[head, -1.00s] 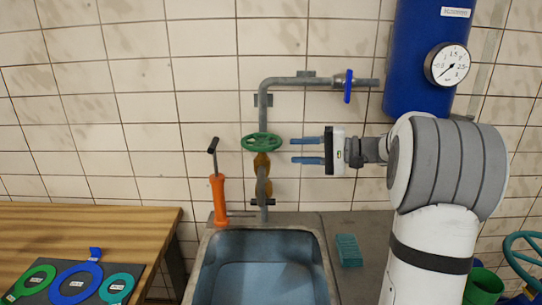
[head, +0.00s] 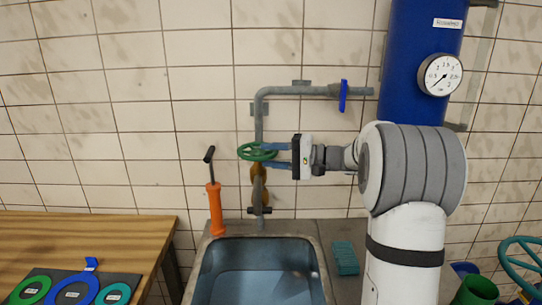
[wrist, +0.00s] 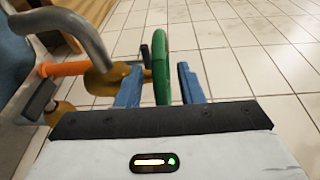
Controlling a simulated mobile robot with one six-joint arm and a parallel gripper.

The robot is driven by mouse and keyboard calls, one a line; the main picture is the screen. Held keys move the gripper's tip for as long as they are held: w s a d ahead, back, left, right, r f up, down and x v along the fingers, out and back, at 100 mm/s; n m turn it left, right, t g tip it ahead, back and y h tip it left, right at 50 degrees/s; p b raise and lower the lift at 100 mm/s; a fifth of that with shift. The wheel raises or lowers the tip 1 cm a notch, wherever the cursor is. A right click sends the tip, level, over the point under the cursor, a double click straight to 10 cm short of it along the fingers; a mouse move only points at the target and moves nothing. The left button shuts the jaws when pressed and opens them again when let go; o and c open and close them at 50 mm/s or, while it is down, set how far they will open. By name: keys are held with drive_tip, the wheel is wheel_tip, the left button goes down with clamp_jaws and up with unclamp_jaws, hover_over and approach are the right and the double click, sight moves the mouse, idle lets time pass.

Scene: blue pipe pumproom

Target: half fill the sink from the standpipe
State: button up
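The standpipe (head: 259,120) rises behind the sink (head: 327,288) on the tiled wall. A green handwheel (head: 250,151) sits on it, with a brass-coloured body below. My gripper (head: 268,156) is at the handwheel's right side in the head view. In the wrist view the green rim (wrist: 161,60) stands between the two blue fingers, with a gap on each side, so the gripper is open around it.
An orange hand pump (head: 216,208) stands left of the pipe. A blue valve handle (head: 343,96) is on the upper branch, near a blue tank with a gauge (head: 440,75). A teal sponge (head: 345,258) lies right of the sink. A wooden bench (head: 90,235) is at left.

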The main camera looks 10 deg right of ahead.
clamp_jaws()
drive_tip(key=shift+w+d+n+g+y, duration=0.2)
drive_tip(key=shift+n+g, duration=0.1)
drive_tip(key=shift+g, duration=0.2)
drive_tip(key=shift+w+d+n+g+y, duration=0.1)
drive_tip(key=shift+n+g+y, duration=0.15)
drive_tip(key=shift+g, duration=0.25)
drive_tip(key=n+g, duration=0.1)
drive_tip(key=n+g+p, duration=0.1)
drive_tip(key=g, duration=0.1)
drive_tip(key=shift+w+d+r+n+y, duration=0.1)
drive_tip(key=shift+w+d+n+y, duration=0.15)
drive_tip(key=shift+w+y, duration=0.1)
drive_tip(key=shift+w+n+g, duration=0.1)
drive_tip(key=shift+n+g, duration=0.2)
drive_tip(key=shift+g, duration=0.4)
unclamp_jaws()
